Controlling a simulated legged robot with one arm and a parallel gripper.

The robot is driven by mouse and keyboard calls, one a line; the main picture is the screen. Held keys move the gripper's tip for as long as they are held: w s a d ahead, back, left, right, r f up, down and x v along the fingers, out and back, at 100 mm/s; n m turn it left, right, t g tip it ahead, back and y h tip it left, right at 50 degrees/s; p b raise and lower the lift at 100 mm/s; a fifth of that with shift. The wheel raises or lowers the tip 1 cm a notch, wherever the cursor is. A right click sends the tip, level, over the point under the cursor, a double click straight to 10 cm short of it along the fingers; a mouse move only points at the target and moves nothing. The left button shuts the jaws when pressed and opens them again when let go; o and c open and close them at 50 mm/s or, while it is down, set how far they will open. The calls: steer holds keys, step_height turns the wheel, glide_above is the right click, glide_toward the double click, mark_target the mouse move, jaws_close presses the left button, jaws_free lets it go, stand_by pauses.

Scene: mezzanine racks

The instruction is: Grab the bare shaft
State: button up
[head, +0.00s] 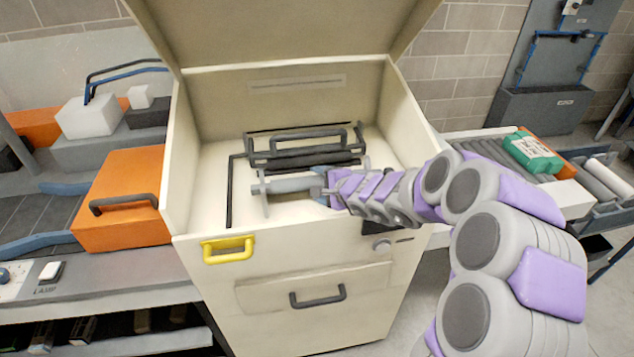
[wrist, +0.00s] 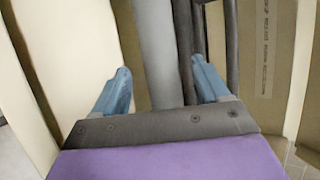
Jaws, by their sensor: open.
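A plain grey shaft (head: 284,186), which looks like the bare shaft, lies crosswise inside an open cream cabinet (head: 205,262). Its right part is hidden behind my gripper (head: 326,190), which reaches in from the right. In the wrist view the grey shaft (wrist: 157,45) runs lengthwise between the two blue fingers of my gripper (wrist: 161,65). The fingers are open, with a visible gap on each side of the shaft. I cannot tell how deep the shaft sits between them. A dark roller (head: 305,163) lies just behind the shaft; dark bars (wrist: 184,40) show close to the right finger.
The cabinet's lid (head: 290,25) stands raised above. A black handle (head: 300,138) rises behind the roller, and a yellow handle (head: 228,249) is on the front rim. An orange case (head: 120,225) stands left. The cabinet's side walls flank my arm.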

steer(key=shift+x, duration=0.85)
steer(key=shift+w+d, duration=0.1)
steer(key=shift+w, duration=0.05)
jaws_close()
